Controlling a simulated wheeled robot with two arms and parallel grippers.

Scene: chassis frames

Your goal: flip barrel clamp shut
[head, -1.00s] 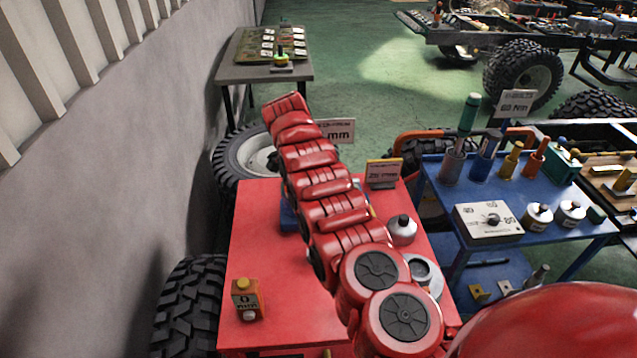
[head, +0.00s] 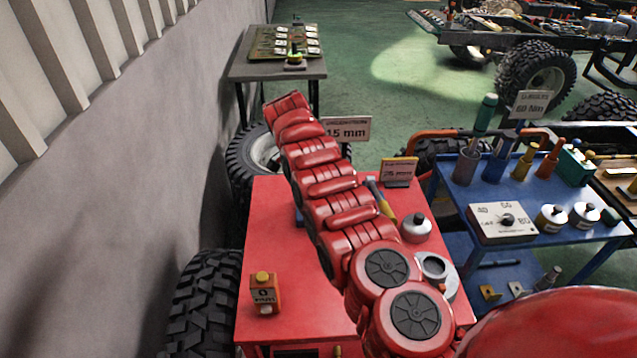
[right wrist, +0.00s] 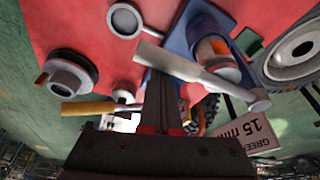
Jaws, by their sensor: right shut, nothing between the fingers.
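In the right wrist view a blue base (right wrist: 180,38) on the red table carries a cylinder with an orange part (right wrist: 218,47), seemingly the barrel clamp. A grey bar (right wrist: 175,63) with a rounded knob end crosses in front of it; I cannot tell whether the clamp is closed. My right gripper (right wrist: 165,82) is shut and empty, its tips close below the bar; contact is unclear. In the head view my red right arm covers most of the clamp; only a bit of blue (head: 300,219) shows. My left gripper is not in view.
The red table (head: 300,295) holds an orange block (head: 264,293), a grey domed pot (head: 415,228), a grey ring-shaped part (head: 436,268) and a yellow-handled tool (head: 383,205). A blue cart (head: 450,180) stands right, a grey wall (head: 200,120) left. The table's front left is mostly clear.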

